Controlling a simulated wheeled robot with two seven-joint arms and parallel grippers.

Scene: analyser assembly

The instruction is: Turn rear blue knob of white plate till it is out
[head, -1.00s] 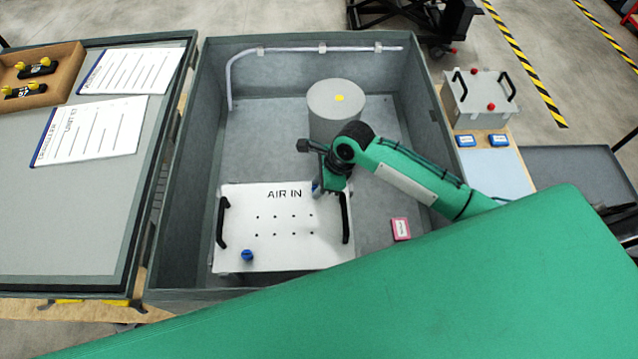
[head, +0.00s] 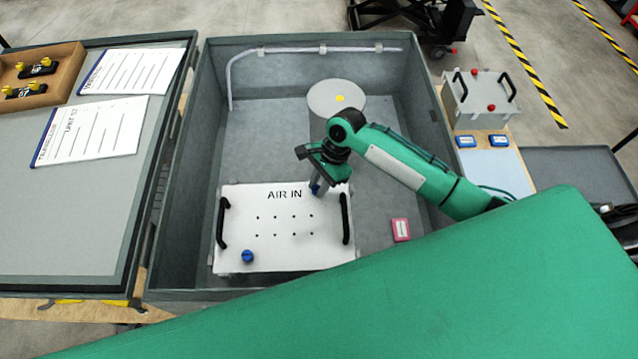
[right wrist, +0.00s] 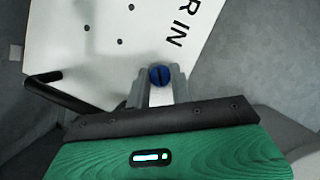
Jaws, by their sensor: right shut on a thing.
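The white plate (head: 290,256) marked "AIR IN" lies in the grey bin, with a black handle at each side. My right gripper (head: 316,188) is over its rear right corner, fingers pointing down. In the right wrist view the gripper (right wrist: 158,82) is shut on the rear blue knob (right wrist: 161,76), whose slotted head shows between the fingertips. In the head view the knob is mostly hidden by the gripper; I cannot tell how far it stands out of the plate. The front blue knob (head: 247,256) sits at the plate's front left corner. My left gripper is not in view.
A grey cylinder (head: 338,98) with a yellow mark stands behind the gripper. A pink box (head: 401,229) lies right of the plate. The bin's walls (head: 187,190) surround the work. The right handle (head: 345,218) is close to the gripper.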

